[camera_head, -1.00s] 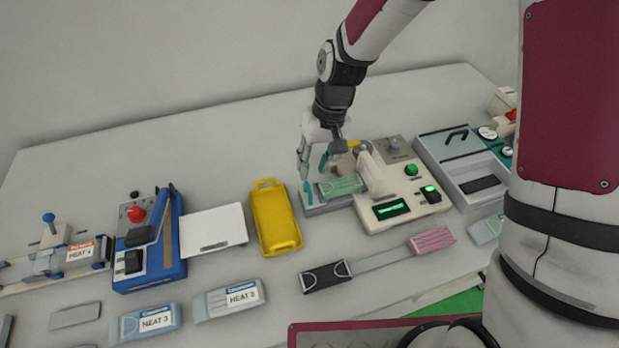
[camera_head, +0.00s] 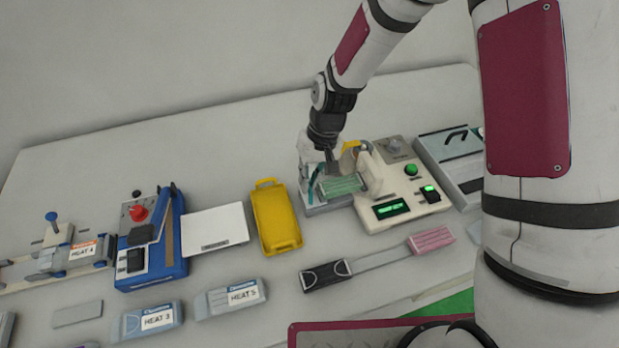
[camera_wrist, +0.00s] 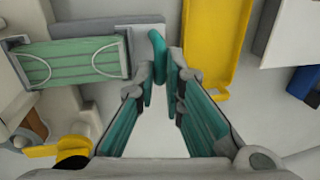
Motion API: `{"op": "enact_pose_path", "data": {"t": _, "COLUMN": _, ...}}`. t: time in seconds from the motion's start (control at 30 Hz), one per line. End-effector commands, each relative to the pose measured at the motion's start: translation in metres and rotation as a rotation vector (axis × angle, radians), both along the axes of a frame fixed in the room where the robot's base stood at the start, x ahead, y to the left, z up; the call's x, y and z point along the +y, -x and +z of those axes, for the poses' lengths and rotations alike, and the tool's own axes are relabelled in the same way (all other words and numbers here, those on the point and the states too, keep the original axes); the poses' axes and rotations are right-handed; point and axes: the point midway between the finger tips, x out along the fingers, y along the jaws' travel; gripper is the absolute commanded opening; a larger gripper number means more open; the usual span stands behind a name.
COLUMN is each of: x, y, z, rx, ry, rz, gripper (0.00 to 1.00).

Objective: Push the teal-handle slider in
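The teal handle (camera_wrist: 157,50) stands in the wrist view at the right end of the grey slider plate (camera_wrist: 88,28). A green pleated mask (camera_wrist: 70,62) with white loops lies beside it. In the head view the mask sits on the slider (camera_head: 331,203) at the left of a cream machine (camera_head: 402,200) with a lit green screen. My gripper (camera_wrist: 163,75) points down at the handle. Its teal-padded fingers are apart with a narrow gap at the tips. The handle is right at the tips; I cannot tell whether they touch it.
A yellow tray (camera_head: 275,220) and a white sheet (camera_head: 213,230) lie left of the machine. A blue device (camera_head: 149,243) stands beyond them. A grey case (camera_head: 459,165) stands at the right, a strap with a pink pad (camera_head: 432,239) in front. Bare table lies behind the tray.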

Motion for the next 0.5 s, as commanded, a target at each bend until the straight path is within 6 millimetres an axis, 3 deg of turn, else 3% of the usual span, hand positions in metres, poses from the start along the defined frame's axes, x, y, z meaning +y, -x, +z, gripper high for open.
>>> {"op": "enact_pose_path", "data": {"t": 0.17, "x": -0.004, "y": -0.001, "z": 0.0, "rx": 0.0, "ry": 0.0, "rz": -0.001, "gripper": 0.0}}
{"op": "enact_pose_path", "data": {"t": 0.5, "x": -0.065, "y": -0.02, "z": 0.0, "rx": 0.0, "ry": 0.0, "rz": -0.004, "gripper": 0.0}}
